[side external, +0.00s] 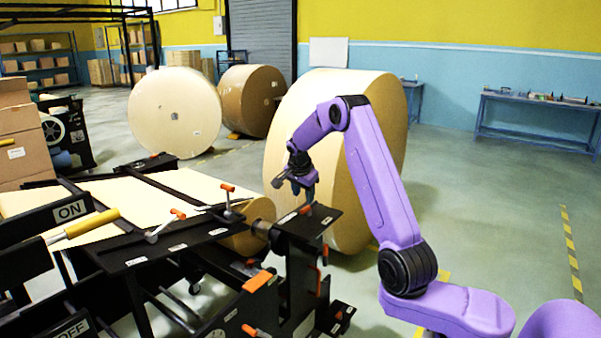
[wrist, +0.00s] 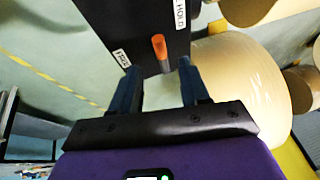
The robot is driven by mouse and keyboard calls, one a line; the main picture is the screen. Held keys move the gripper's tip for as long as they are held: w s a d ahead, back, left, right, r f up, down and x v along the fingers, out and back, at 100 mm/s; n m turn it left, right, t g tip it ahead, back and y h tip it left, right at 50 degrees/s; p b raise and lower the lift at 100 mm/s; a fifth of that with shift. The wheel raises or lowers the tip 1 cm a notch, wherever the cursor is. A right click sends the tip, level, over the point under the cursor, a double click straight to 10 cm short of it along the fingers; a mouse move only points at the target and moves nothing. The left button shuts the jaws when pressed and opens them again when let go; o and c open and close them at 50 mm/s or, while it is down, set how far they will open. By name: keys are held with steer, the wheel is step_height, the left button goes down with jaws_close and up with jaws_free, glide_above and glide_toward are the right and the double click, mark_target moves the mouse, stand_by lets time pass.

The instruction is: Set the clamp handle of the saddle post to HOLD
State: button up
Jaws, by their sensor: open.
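The saddle post (side external: 299,250) is a black stand with a flat top plate at the end of the roll's core. Its clamp handle (side external: 305,209) has an orange grip and sits at the plate top, between two small white labels. In the wrist view the orange handle (wrist: 160,47) lies between the HOLD label (wrist: 180,16) at right and another label (wrist: 121,58) at left that I cannot read surely. My gripper (side external: 303,196) points down just above the plate. Its open fingers (wrist: 159,72) stand either side of the handle, with visible gaps. The handle's lower part is hidden.
A kraft roll (side external: 246,238) lies left of the post, beside a black frame with other orange-tipped levers (side external: 178,213). A large upright paper roll (side external: 382,110) stands close behind my gripper. Open floor (side external: 480,215) lies to the right.

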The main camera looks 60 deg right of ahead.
steer(key=v, duration=1)
steer(key=shift+a+r, duration=0.15)
steer(key=shift+r, duration=0.15)
steer(key=a+n+y, duration=0.2)
steer(key=a+n, duration=0.5)
steer(key=a, duration=0.7)
steer(key=s+a+f+n+y, duration=0.1)
steer(key=s+a+n+y, duration=0.1)
steer(key=s+a+n, duration=0.8)
steer(key=s+a+f+n+g, duration=0.1)
steer(key=s+a+f+n, duration=0.1)
steer(key=s+n, duration=0.5)
steer(key=s+a+f+n+y, duration=0.1)
steer(key=s+n, duration=0.6)
steer(key=s, duration=1.2)
steer(key=shift+s+a+f+g, duration=0.2)
steer(key=shift+a+f+g, duration=0.25)
steer(key=shift+f, duration=0.25)
